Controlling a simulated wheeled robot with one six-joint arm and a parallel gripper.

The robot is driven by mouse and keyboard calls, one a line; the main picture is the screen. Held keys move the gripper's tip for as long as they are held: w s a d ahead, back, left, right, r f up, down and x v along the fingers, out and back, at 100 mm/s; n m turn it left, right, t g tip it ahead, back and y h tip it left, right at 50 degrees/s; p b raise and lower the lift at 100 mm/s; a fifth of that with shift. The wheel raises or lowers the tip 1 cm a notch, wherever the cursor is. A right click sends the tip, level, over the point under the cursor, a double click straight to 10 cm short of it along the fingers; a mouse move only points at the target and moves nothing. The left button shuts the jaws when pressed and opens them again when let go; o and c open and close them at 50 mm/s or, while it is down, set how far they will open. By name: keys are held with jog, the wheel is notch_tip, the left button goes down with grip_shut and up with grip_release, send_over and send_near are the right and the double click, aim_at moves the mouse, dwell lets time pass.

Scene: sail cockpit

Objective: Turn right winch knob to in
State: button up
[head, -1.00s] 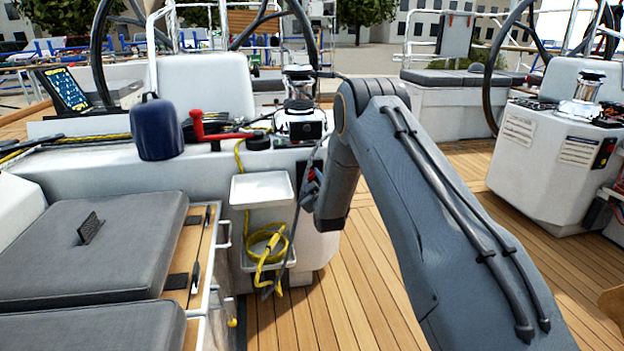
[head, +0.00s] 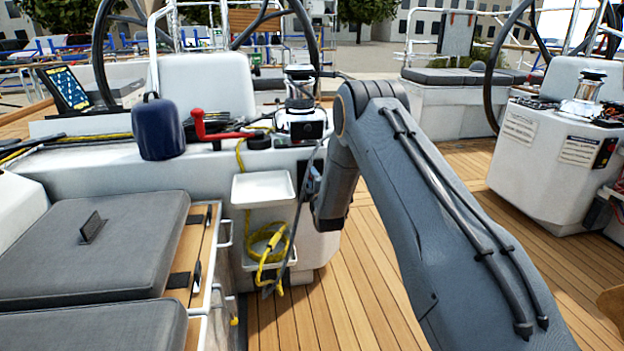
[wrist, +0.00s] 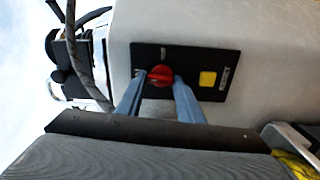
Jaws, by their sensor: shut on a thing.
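The red winch knob (wrist: 161,76) sits on a black panel (wrist: 205,62) on the white console side in the wrist view. My gripper (wrist: 159,82) is shut on the knob, with one blue-grey finger on each side of it. The panel carries small white lettering and a yellow square button (wrist: 208,79) to the right of the knob. The exact setting of the knob is too small to tell. In the head view my arm hides the knob, and the gripper is mostly hidden at the right side of the near console (head: 90,165).
A grey cable (wrist: 85,60) hangs left of the panel in the wrist view. A white tray (head: 263,188) and a coiled yellow rope (head: 268,245) are on the console front. A winch (head: 300,85) stands above.

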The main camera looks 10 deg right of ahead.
jog(key=shift+n, duration=0.6)
jog(key=o, duration=1.1)
jog(key=shift+c, duration=0.2)
jog(key=s+p, duration=0.1)
jog(key=s, duration=0.7)
jog(key=shift+w, duration=0.1)
